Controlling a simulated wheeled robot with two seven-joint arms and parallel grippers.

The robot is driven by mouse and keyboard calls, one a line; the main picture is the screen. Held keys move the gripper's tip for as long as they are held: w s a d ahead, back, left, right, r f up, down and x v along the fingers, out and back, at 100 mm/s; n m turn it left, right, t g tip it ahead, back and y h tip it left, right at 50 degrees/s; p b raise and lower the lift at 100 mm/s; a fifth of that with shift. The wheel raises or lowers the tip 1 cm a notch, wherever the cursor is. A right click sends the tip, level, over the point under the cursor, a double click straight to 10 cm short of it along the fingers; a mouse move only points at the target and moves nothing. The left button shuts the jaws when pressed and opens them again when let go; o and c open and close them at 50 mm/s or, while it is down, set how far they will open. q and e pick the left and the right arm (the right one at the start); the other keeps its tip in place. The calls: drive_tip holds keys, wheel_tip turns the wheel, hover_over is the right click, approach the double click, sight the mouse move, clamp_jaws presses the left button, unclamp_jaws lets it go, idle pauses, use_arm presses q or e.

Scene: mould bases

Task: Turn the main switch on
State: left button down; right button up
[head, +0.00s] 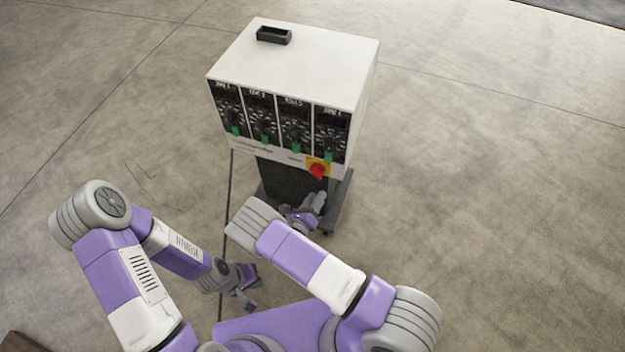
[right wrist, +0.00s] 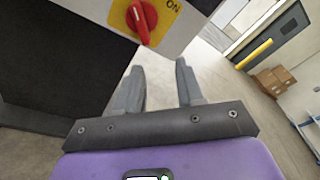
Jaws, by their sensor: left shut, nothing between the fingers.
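The main switch (head: 317,171) is a red rotary knob on a yellow plate, low on the right of the white cabinet's front. In the right wrist view the red knob (right wrist: 142,20) is at the top, with "ON" printed on the yellow plate to its upper right. The knob's exact setting is hard to tell. My right gripper (head: 319,198) is just below the switch; in the right wrist view its two fingers (right wrist: 159,68) are apart, empty, and not touching the knob. My left gripper (head: 245,299) is shut and empty, low and away from the cabinet.
The white cabinet (head: 300,65) carries several black controller panels with green parts and has a small black tray (head: 274,35) on top. Its dark stand (head: 290,180) is below. The concrete floor around is clear. Cardboard boxes (right wrist: 272,82) stand far off in the right wrist view.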

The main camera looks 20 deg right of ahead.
sight(314, 175)
drive_tip(key=w, duration=0.2)
drive_tip(key=w+d+n+t+b, duration=0.1)
drive_tip(key=w, duration=0.2)
drive_tip(key=w+r+t+y+b, duration=0.1)
drive_tip(key=w, duration=0.2)
drive_tip(key=shift+d+n, duration=0.3)
drive_tip(key=shift+n, duration=0.1)
clamp_jaws()
